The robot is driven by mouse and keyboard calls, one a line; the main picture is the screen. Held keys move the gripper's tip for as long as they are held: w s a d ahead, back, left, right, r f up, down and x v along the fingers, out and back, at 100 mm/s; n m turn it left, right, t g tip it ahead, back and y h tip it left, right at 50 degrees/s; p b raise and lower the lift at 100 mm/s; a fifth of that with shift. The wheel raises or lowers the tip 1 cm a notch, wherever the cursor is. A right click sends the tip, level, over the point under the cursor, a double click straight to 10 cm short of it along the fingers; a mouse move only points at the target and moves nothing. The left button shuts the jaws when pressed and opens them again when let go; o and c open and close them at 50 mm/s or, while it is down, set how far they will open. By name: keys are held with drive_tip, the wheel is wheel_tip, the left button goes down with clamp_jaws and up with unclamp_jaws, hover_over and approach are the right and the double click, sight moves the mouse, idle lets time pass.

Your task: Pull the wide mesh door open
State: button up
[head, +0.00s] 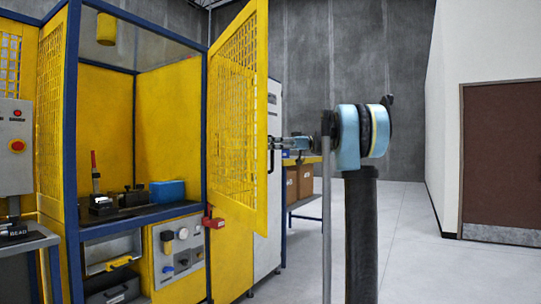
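The wide mesh door (238,120) is a yellow panel with square mesh, on the right side of the yellow and blue machine cabinet (70,130). It stands swung outward from the blue post (208,110), and the cabinet's front opening is exposed. A dark upright handle (271,155) is on the door's outer edge. My gripper (280,143) reaches from the right to the upper part of this handle. Its fingers are small and overlap the handle's surroundings; I cannot tell whether they touch or grip it.
A red block (213,222) sits low at the door's hinge side. Inside the cabinet, a blue box (167,193) and dark fixtures stand on the work surface. Behind the door are a pale cabinet (270,245) and a table with cardboard boxes (304,180). Floor at right is clear.

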drive_tip(key=r, duration=0.6)
drive_tip(key=shift+s, duration=0.3)
drive_tip(key=shift+w, duration=0.2)
drive_tip(key=shift+d, duration=0.1)
